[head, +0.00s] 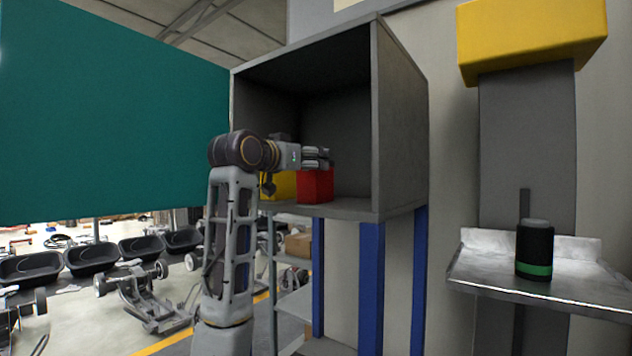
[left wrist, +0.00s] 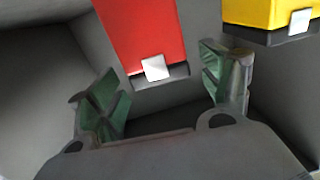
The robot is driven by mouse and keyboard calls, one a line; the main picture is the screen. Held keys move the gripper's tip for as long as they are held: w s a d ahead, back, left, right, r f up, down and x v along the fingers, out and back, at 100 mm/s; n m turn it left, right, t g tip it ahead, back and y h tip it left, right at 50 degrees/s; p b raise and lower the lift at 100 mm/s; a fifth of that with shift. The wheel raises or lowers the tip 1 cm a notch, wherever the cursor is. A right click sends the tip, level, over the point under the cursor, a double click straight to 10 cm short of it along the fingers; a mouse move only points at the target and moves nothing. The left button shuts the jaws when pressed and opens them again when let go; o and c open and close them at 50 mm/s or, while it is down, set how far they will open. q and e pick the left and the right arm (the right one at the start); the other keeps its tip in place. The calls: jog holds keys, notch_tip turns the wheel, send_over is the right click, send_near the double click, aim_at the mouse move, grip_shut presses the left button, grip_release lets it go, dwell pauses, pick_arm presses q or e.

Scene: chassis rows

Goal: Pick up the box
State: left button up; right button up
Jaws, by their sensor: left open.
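A red box (head: 315,186) stands on the floor of an open grey cabinet (head: 402,125). A yellow box (head: 281,185) stands beside it on the left, partly hidden by my arm. My left gripper (head: 322,158) is inside the cabinet opening, at the top of the red box. In the left wrist view, its two fingers (left wrist: 165,88) are spread apart with nothing held between them. The red box (left wrist: 140,35), with a white label, lies just beyond the gap between them. The yellow box (left wrist: 262,12) is outside the right finger. My right gripper is out of view.
The cabinet's teal door (head: 110,115) stands open at the left. The cabinet's side walls bound the space around my gripper. At the right, a metal shelf (head: 545,290) holds a black canister with a green band (head: 535,250). Blue posts (head: 371,280) stand under the cabinet.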

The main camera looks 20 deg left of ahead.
pick_arm(q)
jog(key=shift+p+x, duration=1.05)
jog(key=shift+x, duration=0.5)
jog(key=shift+p+x, duration=0.35)
jog(key=shift+x, duration=0.7)
jog(key=shift+c, duration=0.3)
grip_shut()
